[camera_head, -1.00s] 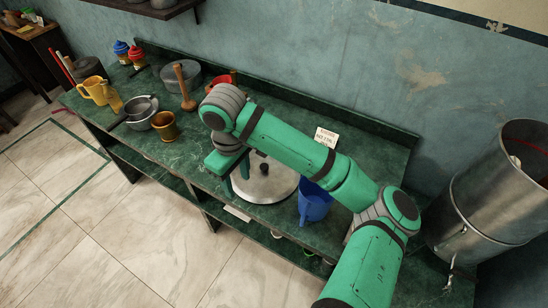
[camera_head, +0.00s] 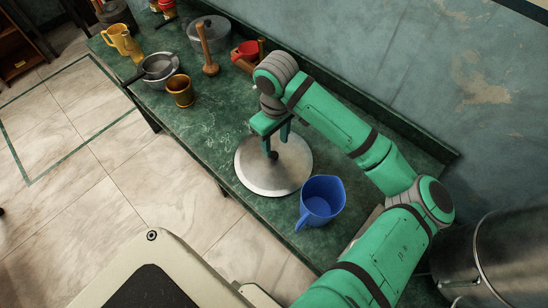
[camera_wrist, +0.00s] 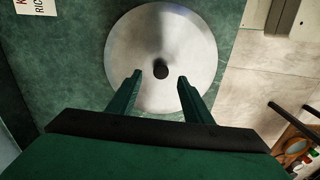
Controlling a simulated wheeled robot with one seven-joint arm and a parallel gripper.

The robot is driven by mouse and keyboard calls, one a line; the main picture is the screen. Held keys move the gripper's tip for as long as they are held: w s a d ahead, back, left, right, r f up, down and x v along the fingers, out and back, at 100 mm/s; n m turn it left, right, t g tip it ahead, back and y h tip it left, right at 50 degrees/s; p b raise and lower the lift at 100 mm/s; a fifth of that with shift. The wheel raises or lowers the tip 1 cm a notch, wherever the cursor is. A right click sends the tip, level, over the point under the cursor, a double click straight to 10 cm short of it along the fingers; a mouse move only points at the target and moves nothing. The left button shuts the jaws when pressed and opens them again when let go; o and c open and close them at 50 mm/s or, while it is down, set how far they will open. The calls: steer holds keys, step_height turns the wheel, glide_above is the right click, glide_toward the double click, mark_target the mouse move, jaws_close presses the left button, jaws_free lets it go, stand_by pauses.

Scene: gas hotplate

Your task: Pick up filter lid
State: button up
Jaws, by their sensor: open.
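A round silver metal lid (camera_head: 252,183) with a black knob (camera_head: 273,155) lies flat on the green counter; I take it to be the filter lid. My gripper (camera_head: 276,146) is over the lid, fingers apart, close to the knob. In the wrist view, the lid (camera_wrist: 150,35) fills the upper middle and its knob (camera_wrist: 161,70) appears between the two open fingertips of my gripper (camera_wrist: 159,77). Nothing is held. Whether the fingertips are at the knob's height is hard to tell.
A blue pitcher (camera_head: 322,203) stands just right of the lid. A brass cup (camera_head: 180,92), metal pan (camera_head: 157,68), yellow jug (camera_head: 123,42), wooden pestle (camera_head: 207,58) and red cup (camera_head: 245,52) stand farther left. Counter between brass cup and lid is clear.

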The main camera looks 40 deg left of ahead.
mark_target(273, 155)
steer(key=shift+s+a+f, duration=0.1)
steer(key=shift+a+f, duration=0.05)
steer(key=shift+f, duration=1.3)
steer(key=shift+a+f, duration=0.1)
steer(key=shift+f, duration=1.3)
jaws_close()
steer(key=shift+s, duration=0.1)
